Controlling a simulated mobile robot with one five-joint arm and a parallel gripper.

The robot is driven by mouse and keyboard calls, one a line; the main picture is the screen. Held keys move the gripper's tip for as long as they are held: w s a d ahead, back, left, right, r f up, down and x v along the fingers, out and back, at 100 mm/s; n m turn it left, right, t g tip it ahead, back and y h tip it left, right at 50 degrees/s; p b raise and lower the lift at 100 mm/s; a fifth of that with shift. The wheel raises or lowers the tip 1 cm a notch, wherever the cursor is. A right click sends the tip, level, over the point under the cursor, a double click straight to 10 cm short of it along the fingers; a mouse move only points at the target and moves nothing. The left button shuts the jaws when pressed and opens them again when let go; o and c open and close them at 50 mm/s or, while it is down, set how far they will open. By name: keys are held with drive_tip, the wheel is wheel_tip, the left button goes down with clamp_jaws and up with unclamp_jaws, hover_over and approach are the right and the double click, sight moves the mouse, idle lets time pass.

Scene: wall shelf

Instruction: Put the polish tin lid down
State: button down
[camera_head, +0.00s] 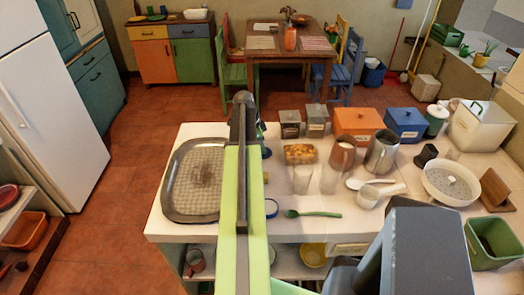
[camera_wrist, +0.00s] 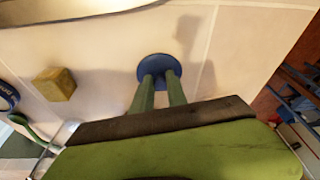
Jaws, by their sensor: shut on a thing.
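The polish tin lid (camera_wrist: 158,62) is a round blue disc in the wrist view. My gripper (camera_wrist: 160,79) is shut on it, with both green fingers against the disc. A shadow lies on the pale counter (camera_wrist: 110,50) apart from the lid, so the lid seems held above the surface. My arm hides most of the gripper in the head view.
A yellowish block (camera_wrist: 54,84) is left of the lid. A metal tray (camera_head: 190,218) fills the counter's left end. Glasses, a copper jug (camera_head: 341,158) and boxes crowd the right. Counter around the lid is clear.

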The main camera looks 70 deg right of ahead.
drive_tip(key=shift+r, duration=0.1)
drive_tip(key=c, duration=1.3)
unclamp_jaws()
drive_tip(key=p+v, duration=1.2)
drive_tip(key=shift+w, duration=0.1)
